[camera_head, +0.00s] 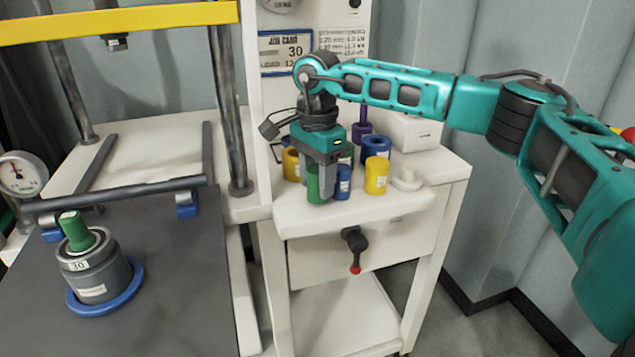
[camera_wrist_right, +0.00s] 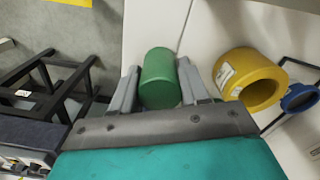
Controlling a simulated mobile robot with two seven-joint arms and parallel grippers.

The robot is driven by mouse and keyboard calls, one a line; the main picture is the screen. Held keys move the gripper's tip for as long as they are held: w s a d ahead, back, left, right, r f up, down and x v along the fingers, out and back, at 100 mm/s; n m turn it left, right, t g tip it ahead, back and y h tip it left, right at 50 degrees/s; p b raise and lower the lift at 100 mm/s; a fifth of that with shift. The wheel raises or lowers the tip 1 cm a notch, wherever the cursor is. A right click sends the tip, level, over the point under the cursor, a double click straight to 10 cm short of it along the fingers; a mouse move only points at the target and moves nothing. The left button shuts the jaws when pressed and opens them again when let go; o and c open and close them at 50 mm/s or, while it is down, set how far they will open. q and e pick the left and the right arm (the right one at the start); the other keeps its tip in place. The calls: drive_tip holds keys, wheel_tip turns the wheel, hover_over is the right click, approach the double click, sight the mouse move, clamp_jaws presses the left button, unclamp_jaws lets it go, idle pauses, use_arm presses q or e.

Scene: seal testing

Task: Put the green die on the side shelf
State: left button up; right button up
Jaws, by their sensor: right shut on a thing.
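My right gripper (camera_head: 321,180) points down over the left front part of the white side shelf (camera_head: 352,210). It is shut on the green die (camera_head: 314,190), a plain green cylinder held upright. The die's base is at or very close to the shelf top; I cannot tell whether it touches. In the right wrist view, the green die (camera_wrist_right: 160,78) sits between the two grey fingers of the right gripper (camera_wrist_right: 160,90). My left gripper is not in view.
At left, a grey cylinder (camera_head: 92,270) with a green top piece (camera_head: 76,231) stands in a blue ring (camera_head: 130,285).

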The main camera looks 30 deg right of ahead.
sight(317, 169)
drive_tip(key=shift+f, duration=0.25)
drive_tip(key=shift+f, duration=0.15)
drive_tip(key=o, duration=1.3)
wheel_tip(317, 169, up, 12)
drive_tip(key=shift+f+p, duration=0.25)
drive_tip(key=shift+p, duration=0.4)
drive_tip(key=shift+r, duration=0.4)
drive_tip(key=shift+f, duration=0.1)
